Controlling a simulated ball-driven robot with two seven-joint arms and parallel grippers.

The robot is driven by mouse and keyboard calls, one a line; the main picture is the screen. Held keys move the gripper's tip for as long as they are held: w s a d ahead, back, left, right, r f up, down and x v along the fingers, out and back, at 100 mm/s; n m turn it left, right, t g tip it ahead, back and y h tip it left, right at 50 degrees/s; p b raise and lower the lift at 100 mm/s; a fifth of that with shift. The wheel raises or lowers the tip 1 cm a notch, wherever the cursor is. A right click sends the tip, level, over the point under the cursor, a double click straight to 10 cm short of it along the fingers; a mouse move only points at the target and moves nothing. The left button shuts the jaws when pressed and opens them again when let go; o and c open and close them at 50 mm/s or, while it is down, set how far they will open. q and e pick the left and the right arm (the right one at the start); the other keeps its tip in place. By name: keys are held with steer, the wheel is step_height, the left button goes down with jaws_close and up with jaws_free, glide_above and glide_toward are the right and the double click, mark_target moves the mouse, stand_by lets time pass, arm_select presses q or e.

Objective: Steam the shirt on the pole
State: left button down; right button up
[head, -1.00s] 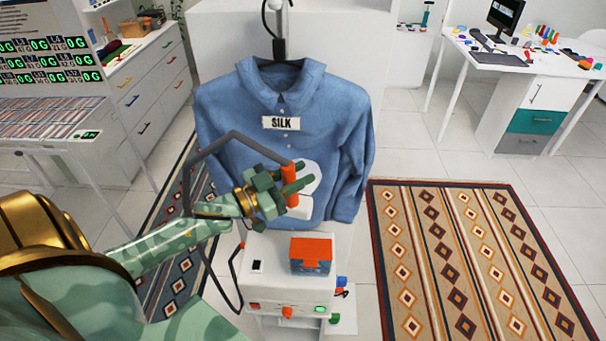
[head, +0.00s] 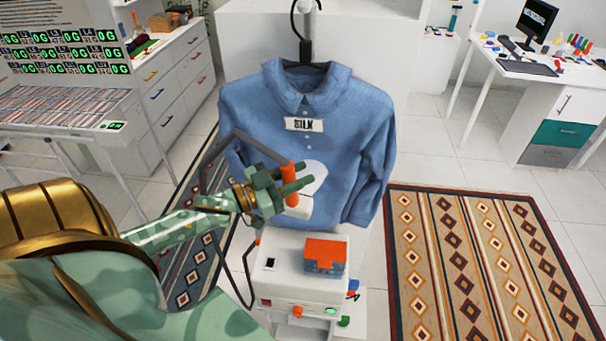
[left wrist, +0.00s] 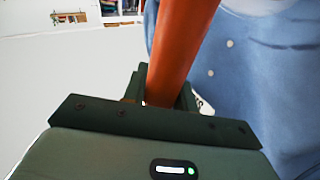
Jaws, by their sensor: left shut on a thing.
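A blue button shirt (head: 345,140) with a white label reading SILK hangs from a black hanger on the pole (head: 306,40). It also fills the right of the left wrist view (left wrist: 265,70). My left gripper (head: 290,182) is shut on the orange handle of the steamer head (head: 300,205), in front of the lower part of the shirt. The orange handle rises between the fingers in the left wrist view (left wrist: 180,45). The white steamer plate is near the shirt; I cannot tell if it touches. The white steamer base (head: 285,285) with an orange-topped tank (head: 325,253) stands below. My right gripper is out of view.
A grey hose (head: 215,165) loops left of the shirt. A patterned rug (head: 480,260) lies on the right. A white desk (head: 545,75) stands at the back right, and drawers (head: 165,85) stand at the back left.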

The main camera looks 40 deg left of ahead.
arm_select(q)
steer(key=shift+s+a+p, duration=0.1)
steer(key=shift+s+a, duration=0.3)
steer(key=shift+a, duration=0.3)
steer(key=shift+s+a+p, duration=0.15)
steer(key=shift+s+a, duration=0.3)
steer(key=shift+a, duration=0.25)
steer(key=shift+s+a+p, duration=0.1)
steer(key=shift+s+a, duration=0.3)
steer(key=shift+a, duration=0.3)
steer(key=shift+s, duration=0.15)
steer(key=shift+s+d+r+p, duration=0.1)
steer(key=shift+s+d+p, duration=0.15)
steer(key=shift+p, duration=0.2)
steer(key=s+d+p, duration=0.3)
steer(key=s, duration=0.2)
steer(key=shift+s, duration=0.15)
